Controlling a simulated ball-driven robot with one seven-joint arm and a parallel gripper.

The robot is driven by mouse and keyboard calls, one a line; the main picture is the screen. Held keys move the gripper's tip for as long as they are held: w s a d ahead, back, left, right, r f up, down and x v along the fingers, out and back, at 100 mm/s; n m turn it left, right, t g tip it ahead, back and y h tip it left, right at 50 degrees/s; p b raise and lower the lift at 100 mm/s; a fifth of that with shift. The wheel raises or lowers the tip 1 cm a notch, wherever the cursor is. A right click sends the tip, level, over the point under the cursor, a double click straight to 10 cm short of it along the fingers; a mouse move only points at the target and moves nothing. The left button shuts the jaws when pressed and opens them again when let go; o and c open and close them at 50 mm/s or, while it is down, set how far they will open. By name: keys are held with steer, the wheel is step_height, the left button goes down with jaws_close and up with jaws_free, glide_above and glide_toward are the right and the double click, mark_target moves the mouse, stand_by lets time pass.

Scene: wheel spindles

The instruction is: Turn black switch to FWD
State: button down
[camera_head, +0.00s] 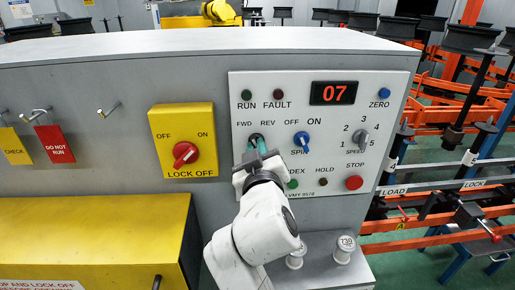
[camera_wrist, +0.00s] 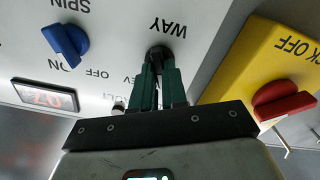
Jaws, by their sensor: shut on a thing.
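The black switch (camera_head: 256,139) is on the light control panel (camera_head: 340,190), below the FWD and REV labels. My gripper (camera_head: 257,149) reaches the panel from below. Its green fingers (camera_wrist: 161,72) are closed on the black switch, one on each side. The fingers hide most of the switch, so I cannot tell which label it points to.
A blue SPIN switch (camera_head: 302,140) is close on the right. A red lock-off switch (camera_head: 185,154) on a yellow plate is to the left. A red STOP button (camera_head: 354,182) and a green button (camera_head: 292,184) are lower on the panel.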

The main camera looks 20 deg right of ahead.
stand_by(0.3)
steer(key=c, duration=1.2)
jaws_free()
steer(key=shift+o, duration=0.2)
steer(key=b+v, duration=0.2)
steer(key=v, duration=0.9)
steer(key=shift+w, duration=0.1)
